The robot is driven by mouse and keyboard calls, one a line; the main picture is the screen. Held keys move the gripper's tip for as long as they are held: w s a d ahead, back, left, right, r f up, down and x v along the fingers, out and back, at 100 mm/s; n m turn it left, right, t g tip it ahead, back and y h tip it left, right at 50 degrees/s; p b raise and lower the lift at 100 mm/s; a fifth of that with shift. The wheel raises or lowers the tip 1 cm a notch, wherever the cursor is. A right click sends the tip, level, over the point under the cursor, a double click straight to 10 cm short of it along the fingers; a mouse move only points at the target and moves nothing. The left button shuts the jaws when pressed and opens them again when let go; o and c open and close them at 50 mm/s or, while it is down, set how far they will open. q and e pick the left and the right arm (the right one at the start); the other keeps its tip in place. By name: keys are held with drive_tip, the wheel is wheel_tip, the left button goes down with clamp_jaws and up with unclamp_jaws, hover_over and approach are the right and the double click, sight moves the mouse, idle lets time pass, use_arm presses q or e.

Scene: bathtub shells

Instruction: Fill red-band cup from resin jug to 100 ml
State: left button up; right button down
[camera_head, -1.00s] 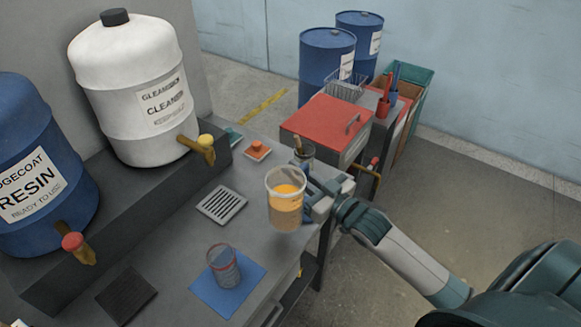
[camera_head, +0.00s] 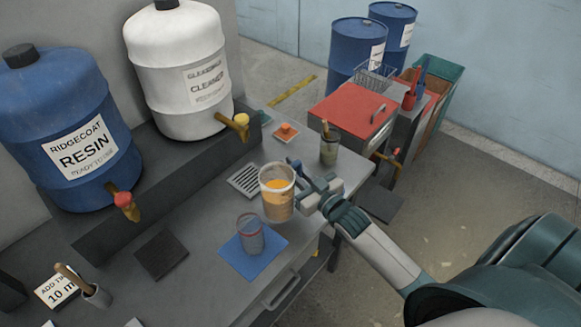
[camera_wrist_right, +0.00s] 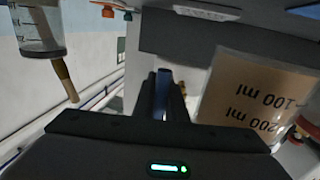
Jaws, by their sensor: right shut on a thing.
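The red-band cup (camera_head: 250,235) is clear with a red band near its rim. It stands upright on a blue mat (camera_head: 262,262) at the bench front and looks empty. My right gripper (camera_head: 312,190) is shut on a clear jug (camera_head: 277,200) of amber liquid, at its right side. The jug is near upright, behind and right of the cup and apart from it. In the right wrist view the jug (camera_wrist_right: 250,98) shows 100 ml and 200 ml marks, beside my right gripper (camera_wrist_right: 163,95). My left gripper is out of view.
A blue resin drum (camera_head: 75,130) with a red tap and a white cleaner drum (camera_head: 180,70) stand on a dark ledge at the left. A grate (camera_head: 246,182), a dark pad (camera_head: 162,254) and a brush jar (camera_head: 329,150) are on the bench. A red-topped cabinet (camera_head: 350,108) stands behind.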

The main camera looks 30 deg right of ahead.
use_arm(q)
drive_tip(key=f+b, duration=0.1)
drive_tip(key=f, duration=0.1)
drive_tip(key=b, duration=0.1)
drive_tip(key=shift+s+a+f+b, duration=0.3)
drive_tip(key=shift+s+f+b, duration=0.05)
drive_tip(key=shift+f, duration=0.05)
use_arm(e)
drive_tip(key=s+a+r+n+t+y, duration=0.1)
drive_tip(key=a+r+n, duration=0.3)
drive_tip(key=r+n, duration=0.3)
drive_tip(key=shift+s+n, duration=0.2)
drive_tip(key=shift+n, duration=0.9)
